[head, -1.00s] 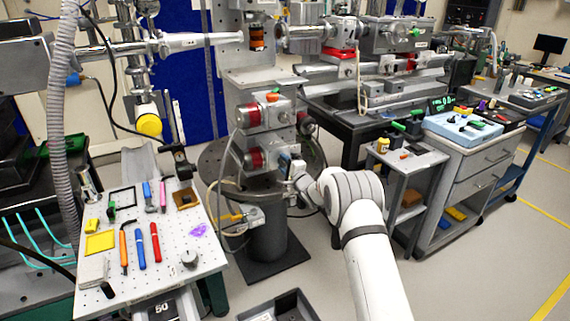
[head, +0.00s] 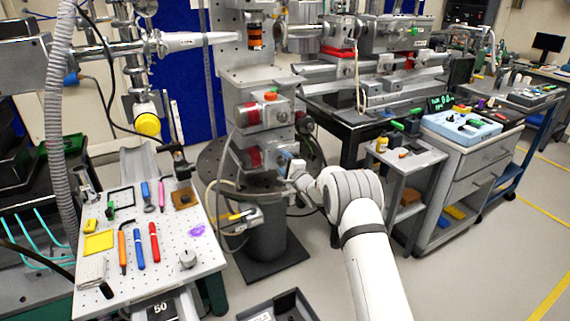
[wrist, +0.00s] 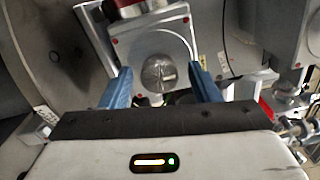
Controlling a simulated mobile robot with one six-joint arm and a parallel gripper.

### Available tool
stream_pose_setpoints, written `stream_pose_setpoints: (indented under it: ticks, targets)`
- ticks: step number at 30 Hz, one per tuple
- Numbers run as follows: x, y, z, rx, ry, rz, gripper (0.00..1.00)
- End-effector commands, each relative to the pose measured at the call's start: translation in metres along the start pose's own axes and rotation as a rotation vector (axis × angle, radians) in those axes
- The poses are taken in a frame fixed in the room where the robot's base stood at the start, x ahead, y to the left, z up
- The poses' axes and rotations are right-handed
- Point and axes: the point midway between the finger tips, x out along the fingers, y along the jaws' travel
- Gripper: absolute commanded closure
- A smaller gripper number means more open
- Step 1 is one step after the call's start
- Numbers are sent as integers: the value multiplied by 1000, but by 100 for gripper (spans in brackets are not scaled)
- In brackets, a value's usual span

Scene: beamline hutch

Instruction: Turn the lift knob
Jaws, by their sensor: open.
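A round silver knob (wrist: 158,75) with a slot-like mark sits on a grey metal block (wrist: 152,46) in the wrist view; it looks like the lift knob. My gripper (wrist: 160,68) is open, with one blue finger to the left of the knob and one to the right. Gaps show between the knob and both fingers. In the head view my gripper (head: 286,163) is at the lower part of the stage stack, beside the lower red-ringed drive (head: 252,157). The knob cannot be made out in the head view.
A perforated tool table (head: 175,236) with several tools stands at the left. Hoses and cables (head: 214,200) hang close to the stack. A small grey side table (head: 410,156) stands right of my arm. The floor (head: 470,275) at the lower right is clear.

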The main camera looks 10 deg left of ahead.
Motion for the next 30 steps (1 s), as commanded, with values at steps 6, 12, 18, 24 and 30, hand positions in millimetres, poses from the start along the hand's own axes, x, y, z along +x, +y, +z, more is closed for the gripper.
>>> stream_pose_setpoints:
  ticks: [6, 12, 18, 24, 30]
  targets:
    - [-10, 0, 0, 1, -1, 1, 44]
    - [-40, -1, -1, 1, 1, 1, 44]
    - [-66, 0, -1, 0, 1, 1, 44]
    - [-77, 0, -1, 1, 0, 0, 44]
    - [-77, 0, -1, 0, 0, 0, 44]
